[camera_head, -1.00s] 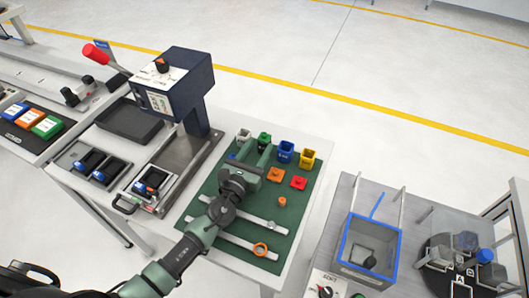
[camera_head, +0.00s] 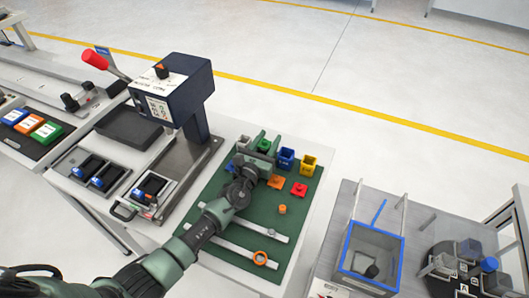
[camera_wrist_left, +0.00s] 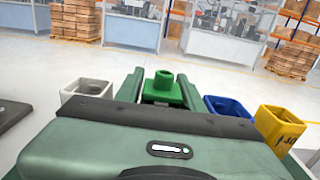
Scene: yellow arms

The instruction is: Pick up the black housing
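Two black housings with blue ends (camera_head: 90,164) lie in a shallow tray on the left part of the table. Another black housing (camera_head: 151,187) sits in the fixture below the press. My left gripper (camera_head: 267,143) is far to the right of them, at the back of the green mat. Its two fingers stand either side of a green knobbed piece (camera_wrist_left: 163,88), which fills the space between them. I cannot tell whether they grip it. My right gripper is not in view.
A blue bin (camera_head: 285,159) and a yellow bin (camera_head: 308,165) stand right of the fingers; a white bin (camera_wrist_left: 87,92) is left. Orange (camera_head: 276,182) and red (camera_head: 299,188) pieces lie on the mat. The dark press (camera_head: 180,85) rises between mat and tray.

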